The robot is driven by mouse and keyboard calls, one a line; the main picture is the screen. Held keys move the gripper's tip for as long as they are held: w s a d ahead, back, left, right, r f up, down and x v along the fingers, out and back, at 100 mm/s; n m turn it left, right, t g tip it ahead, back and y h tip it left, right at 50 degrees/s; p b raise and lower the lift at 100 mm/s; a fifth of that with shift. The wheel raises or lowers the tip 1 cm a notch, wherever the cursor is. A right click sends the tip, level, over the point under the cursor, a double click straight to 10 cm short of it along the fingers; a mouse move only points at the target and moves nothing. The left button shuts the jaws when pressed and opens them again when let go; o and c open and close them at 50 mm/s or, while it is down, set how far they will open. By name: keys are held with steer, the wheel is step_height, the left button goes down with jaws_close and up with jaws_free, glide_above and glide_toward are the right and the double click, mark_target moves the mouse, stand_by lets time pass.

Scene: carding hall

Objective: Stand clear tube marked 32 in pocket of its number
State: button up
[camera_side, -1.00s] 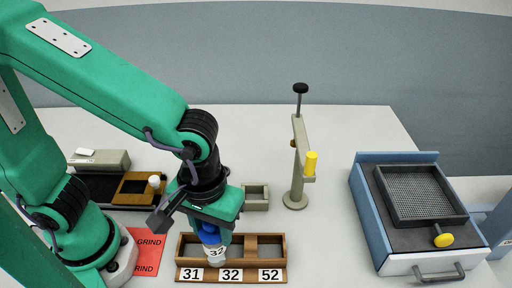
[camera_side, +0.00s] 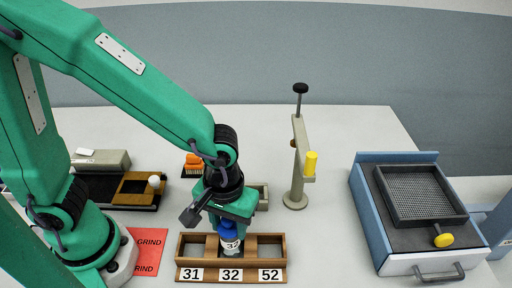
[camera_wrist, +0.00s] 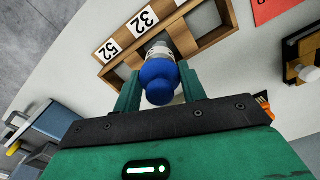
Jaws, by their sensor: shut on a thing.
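The clear tube (camera_side: 231,245), with a blue cap and a 32 label, stands about upright at the middle pocket of the wooden rack (camera_side: 276,263). The rack's front labels read 31, 32 and 52, and the tube is behind the 32 label (camera_side: 231,275). My gripper (camera_side: 230,222) is shut on the tube near its blue cap. In the wrist view the cap (camera_wrist: 158,82) sits between the two green fingers, with the tube reaching down toward the rack (camera_wrist: 206,40). The tube's lower end is hidden by the rack's front, so I cannot tell whether it touches the pocket floor.
A red GRIND sheet (camera_side: 147,254) lies left of the rack. A post stand with a yellow knob (camera_side: 298,170) rises behind it. A blue box with a sieve (camera_side: 365,215) is at right. An orange brush (camera_side: 194,165) and small grey tray (camera_side: 263,195) lie behind my gripper.

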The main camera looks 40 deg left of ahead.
steer(key=shift+f, duration=0.75)
steer(key=shift+f, duration=0.1)
steer(key=o, duration=1.3)
steer(key=shift+o, duration=0.2)
step_height(320, 180, up, 12)
steer(key=shift+r, duration=0.15)
steer(key=shift+a, duration=0.1)
